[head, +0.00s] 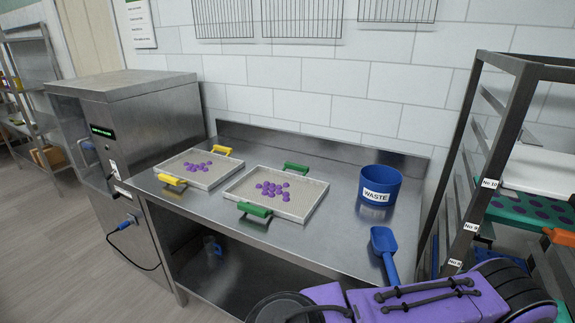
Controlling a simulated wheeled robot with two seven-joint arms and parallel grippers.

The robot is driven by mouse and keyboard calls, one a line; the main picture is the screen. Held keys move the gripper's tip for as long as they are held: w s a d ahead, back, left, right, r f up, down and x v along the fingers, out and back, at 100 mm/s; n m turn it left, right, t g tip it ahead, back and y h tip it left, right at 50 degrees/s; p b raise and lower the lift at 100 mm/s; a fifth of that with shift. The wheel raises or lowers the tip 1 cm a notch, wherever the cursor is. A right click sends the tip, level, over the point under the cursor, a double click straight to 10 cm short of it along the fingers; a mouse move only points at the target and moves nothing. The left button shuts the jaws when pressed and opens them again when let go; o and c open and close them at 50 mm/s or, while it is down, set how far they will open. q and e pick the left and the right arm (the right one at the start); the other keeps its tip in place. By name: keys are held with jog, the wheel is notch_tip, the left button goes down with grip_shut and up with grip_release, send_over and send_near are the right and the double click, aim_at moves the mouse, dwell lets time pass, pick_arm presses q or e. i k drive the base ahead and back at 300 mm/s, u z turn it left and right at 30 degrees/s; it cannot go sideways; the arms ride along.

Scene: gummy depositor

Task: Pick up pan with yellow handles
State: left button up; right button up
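The pan with yellow handles (179,164) lies flat on the left part of the steel table. One yellow handle (172,180) is on its near side and the other (223,150) on its far side. Several purple gummies (198,167) lie in its middle. A purple arm of mine crosses the lower right of the head view, with its far end out of the frame or hidden. Neither gripper's fingers can be seen, and no gripper touches the pan.
A similar pan with green handles (300,206) lies close on the right. A steel machine (150,120) borders the table's left; a rack (500,120) stands right.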

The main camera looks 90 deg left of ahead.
aim_at(204, 170)
jog(key=z, duration=0.05)
jog(key=i, duration=0.4)
jog(key=u, duration=2.55)
